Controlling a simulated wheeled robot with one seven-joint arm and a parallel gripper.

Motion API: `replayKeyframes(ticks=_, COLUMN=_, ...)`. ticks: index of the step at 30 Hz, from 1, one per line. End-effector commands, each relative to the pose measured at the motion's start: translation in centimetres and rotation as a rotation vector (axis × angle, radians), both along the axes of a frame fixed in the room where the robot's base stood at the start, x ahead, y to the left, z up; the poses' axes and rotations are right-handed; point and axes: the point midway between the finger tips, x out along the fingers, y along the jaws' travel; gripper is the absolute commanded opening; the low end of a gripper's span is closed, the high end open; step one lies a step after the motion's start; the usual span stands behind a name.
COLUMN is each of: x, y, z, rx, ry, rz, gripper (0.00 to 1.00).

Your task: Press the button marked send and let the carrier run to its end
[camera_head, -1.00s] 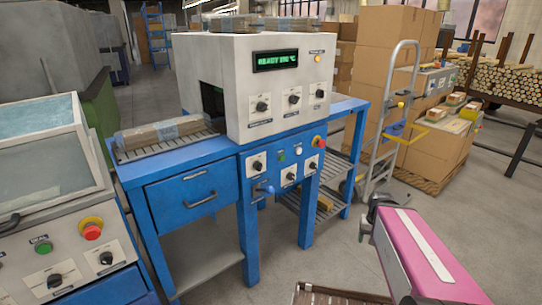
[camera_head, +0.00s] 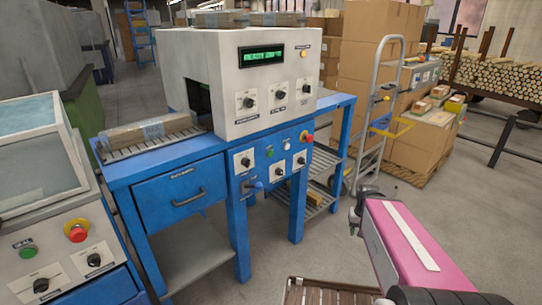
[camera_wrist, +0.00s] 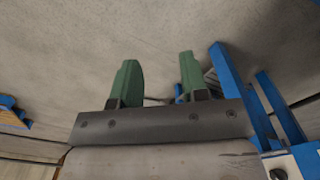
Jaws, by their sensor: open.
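No button lettering reading send is legible, and I cannot tell which thing is the carrier. A white machine (camera_head: 220,95) stands on a blue bench. My gripper (camera_wrist: 158,78) shows two green fingers, apart and empty, over the grey floor in the wrist view. It touches nothing.
A wrapped package (camera_head: 150,131) lies on the slatted infeed at the machine's left. A hand truck (camera_head: 376,120) and stacked cartons (camera_head: 364,60) stand to the right. A brown slatted thing (camera_head: 325,293) shows at the bottom edge. Open floor lies at the right.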

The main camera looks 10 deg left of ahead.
Motion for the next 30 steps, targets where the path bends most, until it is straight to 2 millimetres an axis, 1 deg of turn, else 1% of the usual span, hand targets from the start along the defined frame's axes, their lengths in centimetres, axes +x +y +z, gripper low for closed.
replayKeyframes(ticks=1, x=0.0, y=0.0, z=0.0, rx=0.0, ry=0.0, rz=0.0, gripper=0.24)
replayKeyframes(ticks=2, x=0.0, y=0.0, z=0.0, rx=0.0, ry=0.0, rz=0.0, gripper=0.14)
replayKeyframes(ticks=3, x=0.0, y=0.0, z=0.0, rx=0.0, ry=0.0, rz=0.0, gripper=0.01)
replayKeyframes(ticks=4, x=0.0, y=0.0, z=0.0, rx=0.0, ry=0.0, rz=0.0, gripper=0.0)
replayKeyframes(ticks=30, x=0.0, y=0.0, z=0.0, rx=0.0, ry=0.0, rz=0.0, gripper=0.0)
